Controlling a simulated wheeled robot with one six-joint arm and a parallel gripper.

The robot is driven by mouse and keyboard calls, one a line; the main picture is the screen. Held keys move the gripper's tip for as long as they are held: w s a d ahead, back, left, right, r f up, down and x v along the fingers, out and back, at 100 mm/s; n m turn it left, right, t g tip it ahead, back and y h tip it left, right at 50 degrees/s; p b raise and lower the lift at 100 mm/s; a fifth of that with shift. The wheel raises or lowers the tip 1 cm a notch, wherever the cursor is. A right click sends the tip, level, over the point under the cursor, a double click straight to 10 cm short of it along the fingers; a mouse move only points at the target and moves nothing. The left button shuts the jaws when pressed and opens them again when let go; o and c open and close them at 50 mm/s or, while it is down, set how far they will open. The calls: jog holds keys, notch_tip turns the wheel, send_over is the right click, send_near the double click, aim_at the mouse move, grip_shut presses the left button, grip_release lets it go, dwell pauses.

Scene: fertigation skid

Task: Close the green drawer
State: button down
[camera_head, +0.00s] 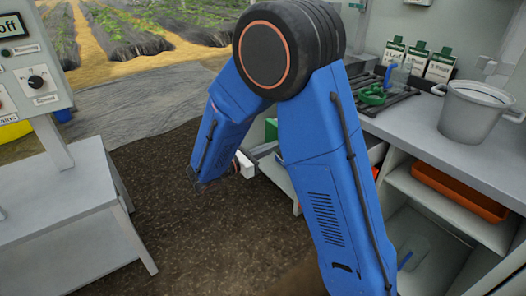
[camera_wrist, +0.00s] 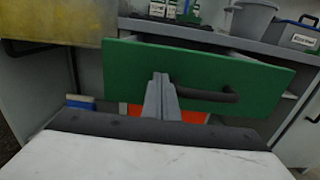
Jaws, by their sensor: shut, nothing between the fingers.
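The green drawer (camera_wrist: 235,72) fills the middle of the wrist view. Its front stands out from the bench, and part of its open inside shows behind the top edge, so it is open. A dark bar handle (camera_wrist: 208,94) is on the front, right of centre. My gripper (camera_wrist: 161,78) is shut and empty, its fingertips in front of the green face, left of the handle. I cannot tell whether they touch it. In the head view my arm hides most of the drawer; a small green part (camera_head: 271,129) shows beside it.
A control-panel stand (camera_head: 65,215) is at left. Dark floor lies between.

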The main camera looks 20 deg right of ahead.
jog(key=shift+w+d, duration=0.15)
jog(key=shift+d, duration=0.25)
jog(key=shift+d, duration=0.1)
jog(key=x, duration=2.3)
jog(key=shift+w+d+f, duration=0.1)
jog(key=shift+d, duration=0.2)
jog(key=shift+w+d, duration=0.15)
jog(key=shift+d, duration=0.1)
jog(key=shift+r, duration=0.2)
jog(key=shift+a+f, duration=0.1)
jog(key=shift+a, duration=0.35)
jog(key=v, duration=1.3)
jog(key=shift+s+a, duration=0.2)
jog(key=shift+s, duration=0.05)
